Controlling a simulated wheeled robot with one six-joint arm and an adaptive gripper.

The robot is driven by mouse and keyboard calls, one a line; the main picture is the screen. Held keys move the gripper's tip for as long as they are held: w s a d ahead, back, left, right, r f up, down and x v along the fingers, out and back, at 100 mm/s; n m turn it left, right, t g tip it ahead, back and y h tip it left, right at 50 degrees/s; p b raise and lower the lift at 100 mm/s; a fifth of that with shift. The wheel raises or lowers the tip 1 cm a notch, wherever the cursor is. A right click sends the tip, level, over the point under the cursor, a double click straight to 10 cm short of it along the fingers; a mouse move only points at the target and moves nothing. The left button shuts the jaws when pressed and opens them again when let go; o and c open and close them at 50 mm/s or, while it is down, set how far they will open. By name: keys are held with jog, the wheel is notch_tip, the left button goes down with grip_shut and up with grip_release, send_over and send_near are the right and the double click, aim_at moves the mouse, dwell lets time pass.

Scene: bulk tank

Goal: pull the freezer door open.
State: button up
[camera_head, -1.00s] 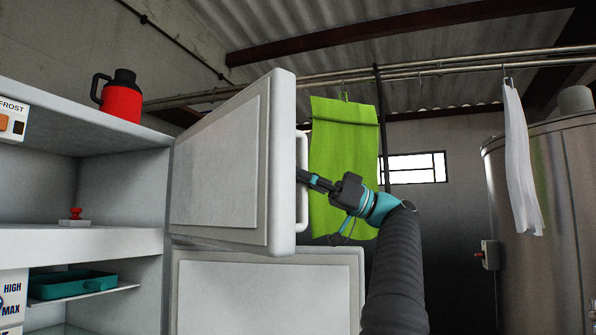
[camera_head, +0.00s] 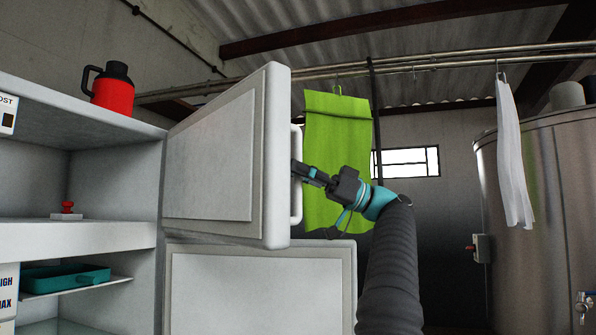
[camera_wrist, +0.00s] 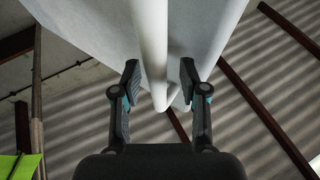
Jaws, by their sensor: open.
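The freezer door (camera_head: 210,160) is the upper white door. It stands wide open, its inner panel facing me. Its white bar handle (camera_head: 297,175) runs upright on the outer side near the door's free edge. My gripper (camera_head: 297,170) is at the handle. In the wrist view the handle (camera_wrist: 152,45) passes between the two fingers of my gripper (camera_wrist: 158,80), which are apart with gaps on both sides. The fingertips are partly hidden by the door edge and handle in the head view.
The lower door (camera_head: 258,290) is also open below. A red jug (camera_head: 113,93) stands on top of the cabinet. A green cloth (camera_head: 337,160) hangs behind my gripper. A steel tank (camera_head: 560,200) and a white cloth (camera_head: 512,150) are at right. A teal tray (camera_head: 65,278) is on a lower shelf.

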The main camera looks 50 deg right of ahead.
jog(key=v, duration=1.1)
jog(key=shift+s+d, duration=0.2)
jog(key=shift+s, duration=0.1)
